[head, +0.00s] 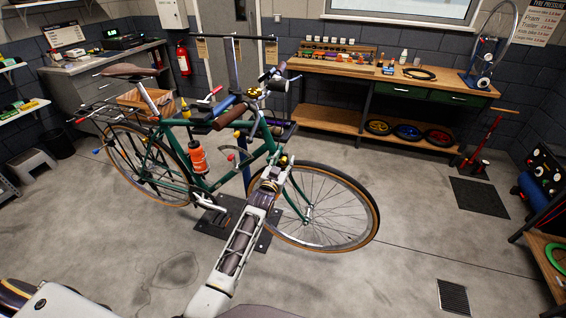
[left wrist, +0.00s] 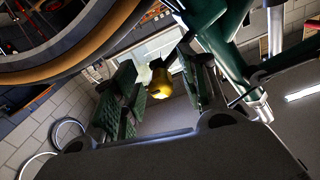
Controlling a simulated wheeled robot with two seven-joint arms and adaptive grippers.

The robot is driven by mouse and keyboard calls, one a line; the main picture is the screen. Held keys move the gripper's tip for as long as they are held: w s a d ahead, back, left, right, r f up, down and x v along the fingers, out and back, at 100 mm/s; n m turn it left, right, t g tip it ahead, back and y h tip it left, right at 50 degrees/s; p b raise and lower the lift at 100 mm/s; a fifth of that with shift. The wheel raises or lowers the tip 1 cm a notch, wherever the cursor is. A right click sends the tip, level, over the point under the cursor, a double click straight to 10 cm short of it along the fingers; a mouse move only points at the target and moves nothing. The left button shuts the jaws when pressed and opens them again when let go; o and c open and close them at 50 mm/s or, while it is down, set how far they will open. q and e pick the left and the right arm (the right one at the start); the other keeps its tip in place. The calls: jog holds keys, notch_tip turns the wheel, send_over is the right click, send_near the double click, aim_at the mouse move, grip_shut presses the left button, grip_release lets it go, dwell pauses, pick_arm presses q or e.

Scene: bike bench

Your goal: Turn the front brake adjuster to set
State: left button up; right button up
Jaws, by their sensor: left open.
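The green bike (head: 255,152) stands upright on a stand, its front wheel to the right. My left gripper (head: 275,174) is at the front fork, just above the front tyre. In the left wrist view the same gripper (left wrist: 163,92) is open, with a dark ridged finger on either side. A gold knob (left wrist: 160,80), which looks like the front brake adjuster, shows between the fingers with gaps on both sides. I cannot tell whether it lies fully between the tips. In the head view a small gold part (head: 284,160) shows beside the gripper. My right gripper is not in view.
The front tyre (left wrist: 70,58) and the green frame tube (left wrist: 224,40) pass close to the left gripper. A wooden workbench (head: 420,81) with tools stands at the back right. A bottle in orange (head: 198,158) sits on the frame.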

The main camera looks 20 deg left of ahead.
pick_arm(q)
grip_shut()
jog(key=shift+n, duration=0.3)
jog(key=shift+n+p, duration=0.3)
jog(key=shift+n, duration=0.1)
grip_release()
jog(key=shift+s, duration=0.1)
jog(key=s, duration=1.1)
jog(key=shift+s+a, duration=0.2)
jog(key=shift+s, duration=0.2)
dwell(0.6)
